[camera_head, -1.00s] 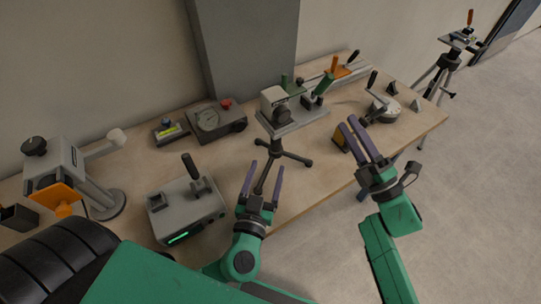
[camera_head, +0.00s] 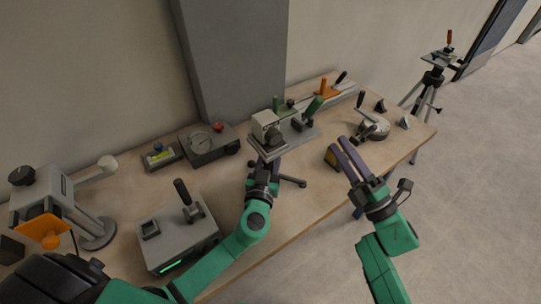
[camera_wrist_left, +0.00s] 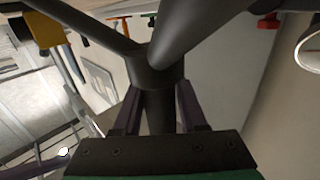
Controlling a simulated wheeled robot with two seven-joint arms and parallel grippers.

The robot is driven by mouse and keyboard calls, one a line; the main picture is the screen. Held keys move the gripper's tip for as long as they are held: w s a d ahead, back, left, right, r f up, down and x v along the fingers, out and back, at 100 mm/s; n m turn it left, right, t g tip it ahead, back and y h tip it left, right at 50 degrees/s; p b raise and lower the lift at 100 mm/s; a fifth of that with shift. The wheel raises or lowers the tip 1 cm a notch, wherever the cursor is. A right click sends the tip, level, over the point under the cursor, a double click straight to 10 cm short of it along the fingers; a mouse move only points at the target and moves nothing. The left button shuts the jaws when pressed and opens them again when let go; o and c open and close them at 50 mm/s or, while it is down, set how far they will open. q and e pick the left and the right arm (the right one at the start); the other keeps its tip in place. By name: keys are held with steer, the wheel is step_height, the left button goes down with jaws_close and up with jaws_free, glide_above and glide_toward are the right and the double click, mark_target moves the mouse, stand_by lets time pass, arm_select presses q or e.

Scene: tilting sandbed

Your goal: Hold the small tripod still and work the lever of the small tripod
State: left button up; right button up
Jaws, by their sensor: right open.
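The small tripod (camera_head: 291,181) stands on the workbench with dark legs and a grey top plate carrying a clamp block (camera_head: 266,129). My left gripper (camera_head: 265,166) is low at the tripod, just under the top plate. In the left wrist view, its fingers lie on either side of the dark tripod column (camera_wrist_left: 159,112); the leg hub hides their tips, so contact is unclear. My right gripper (camera_head: 346,150) is open and empty, in front of the bench's right part, apart from the lever.
A grey box with a black lever (camera_head: 180,240) stands left of my left forearm. A gauge box (camera_head: 207,146) is behind. A taller tripod (camera_head: 433,80) stands on the floor.

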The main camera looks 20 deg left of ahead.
arm_select(q)
jaws_close()
stand_by(1.1)
